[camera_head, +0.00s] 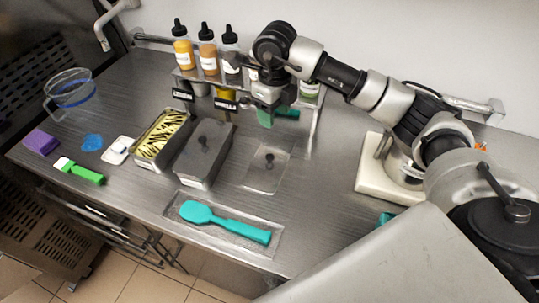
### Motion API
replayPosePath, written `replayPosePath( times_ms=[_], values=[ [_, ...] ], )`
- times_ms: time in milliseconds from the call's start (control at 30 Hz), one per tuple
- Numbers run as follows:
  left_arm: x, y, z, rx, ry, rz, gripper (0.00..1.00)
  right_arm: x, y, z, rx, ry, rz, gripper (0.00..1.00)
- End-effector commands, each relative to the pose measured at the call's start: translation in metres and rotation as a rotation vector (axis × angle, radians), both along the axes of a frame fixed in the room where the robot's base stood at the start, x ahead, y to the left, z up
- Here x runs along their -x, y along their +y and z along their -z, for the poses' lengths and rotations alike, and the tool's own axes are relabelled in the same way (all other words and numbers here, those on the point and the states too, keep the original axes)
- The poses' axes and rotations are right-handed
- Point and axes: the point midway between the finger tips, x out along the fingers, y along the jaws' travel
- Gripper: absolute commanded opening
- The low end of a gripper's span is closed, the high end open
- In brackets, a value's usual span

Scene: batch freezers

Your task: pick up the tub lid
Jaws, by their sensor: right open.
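A flat, see-through tub lid (259,178) with a dark knob lies on the steel counter, right of centre. A second lid with a dark knob (204,141) covers the grey steel tub (198,165) to its left. An open steel tub (153,152) with yellow and dark striped contents stands left of that. My right gripper (265,117) is open, pointing down in front of the bottle shelf, above and behind the flat lid and apart from it. Its fingertips are small and partly unclear here. My left gripper is not in view.
A shelf with several bottles (182,52) stands behind the tubs. A teal spatula (225,221) lies on a tray in front. A cream block (372,177) is at the right. A clear jug (70,92), a purple block (40,141) and a green brush (82,172) are at the left.

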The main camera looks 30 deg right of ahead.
Motion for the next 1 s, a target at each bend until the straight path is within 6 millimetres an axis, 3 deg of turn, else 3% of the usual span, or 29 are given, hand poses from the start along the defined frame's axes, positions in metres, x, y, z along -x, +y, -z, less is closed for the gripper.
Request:
replayPosePath(
  times_ms=[33, 100, 300, 467, 733, 1000],
  values=[
    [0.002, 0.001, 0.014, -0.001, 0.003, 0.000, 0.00, 0.000, 0.000, 0.014, -0.001, 0.000, -0.001, 0.54],
    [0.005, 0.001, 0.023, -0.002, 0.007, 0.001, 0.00, 0.000, 0.000, 0.023, -0.001, -0.001, -0.001, 0.54],
    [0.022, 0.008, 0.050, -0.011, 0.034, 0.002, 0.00, 0.000, 0.001, 0.048, -0.001, -0.001, -0.001, 0.54],
    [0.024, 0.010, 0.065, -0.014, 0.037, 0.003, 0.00, 0.000, 0.001, 0.063, -0.002, -0.001, -0.001, 0.54],
    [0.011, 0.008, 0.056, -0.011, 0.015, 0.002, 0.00, 0.001, 0.001, 0.092, -0.001, 0.005, 0.000, 0.54],
    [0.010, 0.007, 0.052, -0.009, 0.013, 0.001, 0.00, 0.001, 0.002, 0.120, -0.001, 0.002, -0.001, 0.54]
  ],
)
